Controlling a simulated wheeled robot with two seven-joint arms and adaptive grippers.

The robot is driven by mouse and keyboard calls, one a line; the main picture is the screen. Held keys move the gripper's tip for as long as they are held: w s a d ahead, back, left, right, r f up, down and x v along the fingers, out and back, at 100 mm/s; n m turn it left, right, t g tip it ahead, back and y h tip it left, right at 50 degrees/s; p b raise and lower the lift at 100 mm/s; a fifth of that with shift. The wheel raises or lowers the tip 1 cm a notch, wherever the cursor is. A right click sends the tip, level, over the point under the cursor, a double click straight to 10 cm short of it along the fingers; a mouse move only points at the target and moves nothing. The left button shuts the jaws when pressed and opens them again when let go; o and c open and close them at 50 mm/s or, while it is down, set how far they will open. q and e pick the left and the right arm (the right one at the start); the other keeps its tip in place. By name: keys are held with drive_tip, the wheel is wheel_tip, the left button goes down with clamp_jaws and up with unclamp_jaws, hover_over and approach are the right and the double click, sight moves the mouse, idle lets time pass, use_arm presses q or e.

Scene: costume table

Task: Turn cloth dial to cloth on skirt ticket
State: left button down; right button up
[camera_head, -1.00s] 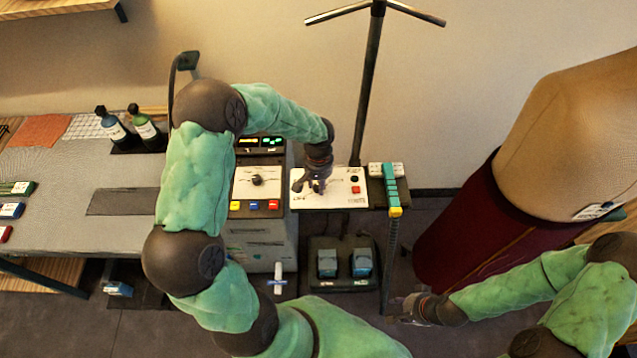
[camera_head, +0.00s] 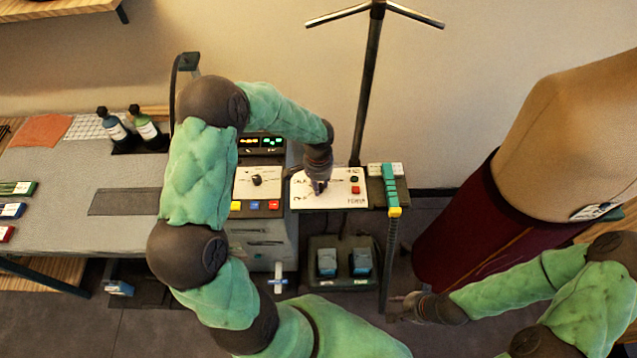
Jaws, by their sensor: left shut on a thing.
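My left gripper (camera_head: 318,186) reaches down onto the white control panel (camera_head: 347,200) beside the pole. It is shut on a dark dial there, mostly hidden under its fingers; I cannot read the dial's setting. Another dark dial (camera_head: 257,180) stands on the white face of the grey machine to the left, with nothing touching it. The skirt ticket (camera_head: 590,212) is a small white tag on the dark red skirt (camera_head: 470,240) at the right; its print is too small to read. My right gripper (camera_head: 402,306) hangs low, left of the skirt, and its jaws are unclear.
The grey machine (camera_head: 258,230) has coloured buttons and a lit display. A green tape with a yellow end (camera_head: 391,190) lies right of the panel. Two blue pedals (camera_head: 344,262) stand below.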

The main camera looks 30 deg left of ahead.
idle(0.3)
use_arm(q)
drive_tip(key=c, duration=0.9)
unclamp_jaws()
wheel_tip(320, 180, up, 12)
drive_tip(key=shift+f, duration=0.1)
